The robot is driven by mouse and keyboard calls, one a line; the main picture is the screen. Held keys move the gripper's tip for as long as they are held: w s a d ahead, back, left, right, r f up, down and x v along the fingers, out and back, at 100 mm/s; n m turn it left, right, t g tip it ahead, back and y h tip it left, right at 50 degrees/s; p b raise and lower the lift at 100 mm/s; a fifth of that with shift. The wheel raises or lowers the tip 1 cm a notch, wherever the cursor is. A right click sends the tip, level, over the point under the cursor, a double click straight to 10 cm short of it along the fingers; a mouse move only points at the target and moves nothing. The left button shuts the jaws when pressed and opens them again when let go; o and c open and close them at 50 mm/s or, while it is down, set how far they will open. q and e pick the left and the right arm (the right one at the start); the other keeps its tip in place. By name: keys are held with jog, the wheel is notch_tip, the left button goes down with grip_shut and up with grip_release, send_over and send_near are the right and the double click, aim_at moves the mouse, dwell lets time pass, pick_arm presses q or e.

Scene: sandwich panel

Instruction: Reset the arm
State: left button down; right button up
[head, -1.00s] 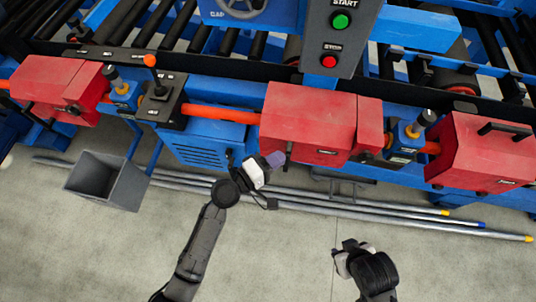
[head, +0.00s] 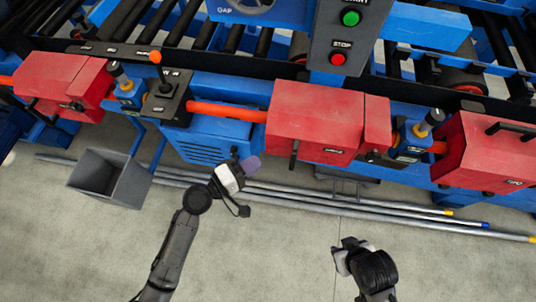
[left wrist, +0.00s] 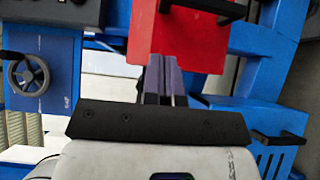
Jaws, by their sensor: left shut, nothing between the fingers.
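My left gripper (head: 250,164) is in front of the machine, over the floor just below the blue vented box (head: 211,140) and left of the middle red housing (head: 315,122). Its purple fingers are shut with nothing between them. In the left wrist view the closed fingers (left wrist: 161,78) point toward a red housing (left wrist: 178,35), with a gap I cannot judge. My right arm's end (head: 350,250) shows at the lower right over the floor. Its fingers are not clear enough to tell their state.
A grey open bin (head: 108,180) stands on the floor at the left. Several long pipes (head: 330,207) lie along the machine's foot. A panel with green and red buttons (head: 344,38) rises at the top.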

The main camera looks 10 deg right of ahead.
pick_arm(q)
jog(key=v, duration=0.5)
jog(key=shift+s+d, duration=0.1)
pick_arm(e)
jog(key=shift+s+d, duration=0.15)
